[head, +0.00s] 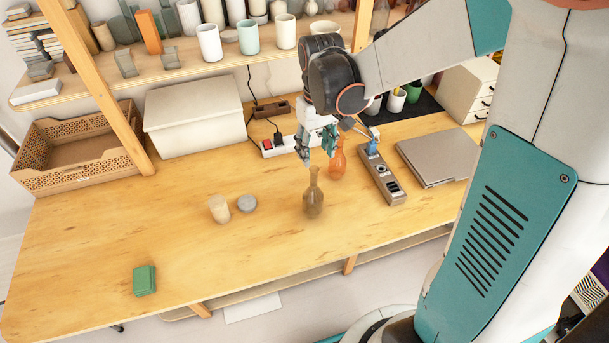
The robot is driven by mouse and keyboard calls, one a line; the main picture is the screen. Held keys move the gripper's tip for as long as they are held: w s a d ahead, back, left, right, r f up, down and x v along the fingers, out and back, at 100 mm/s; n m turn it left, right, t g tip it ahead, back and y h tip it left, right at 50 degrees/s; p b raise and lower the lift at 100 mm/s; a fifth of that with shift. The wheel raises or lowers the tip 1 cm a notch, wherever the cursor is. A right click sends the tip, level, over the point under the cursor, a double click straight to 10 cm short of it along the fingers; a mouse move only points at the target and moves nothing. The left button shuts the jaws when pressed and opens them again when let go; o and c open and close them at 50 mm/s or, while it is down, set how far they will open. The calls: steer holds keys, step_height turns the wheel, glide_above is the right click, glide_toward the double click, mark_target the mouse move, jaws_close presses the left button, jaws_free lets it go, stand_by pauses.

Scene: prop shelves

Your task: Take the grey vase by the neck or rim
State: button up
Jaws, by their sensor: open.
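A narrow-necked vase (313,198), brownish-grey and slightly see-through, stands upright on the wooden table near the middle of the head view. My gripper (318,157) points down just above the vase's rim in the picture. Its fingers are apart, with nothing visible between them. Whether it is directly over the vase or a little behind it, I cannot tell. An orange vase (337,163) of similar shape stands close behind and to the right, its upper part partly overlapped by my gripper.
A beige cup (219,209) and a grey round lid (246,203) stand left of the vase. A control box (381,178) and a closed laptop (438,157) lie to the right. A power strip (283,146) is behind. The table's front left is mostly clear, except a green block (145,280).

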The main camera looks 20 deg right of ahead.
mark_target(314, 182)
step_height(314, 182, down, 13)
steer(key=b, duration=0.4)
steer(key=shift+w+a+f, duration=0.1)
steer(key=shift+w+f, duration=0.05)
steer(key=shift+f, duration=0.05)
jaws_close()
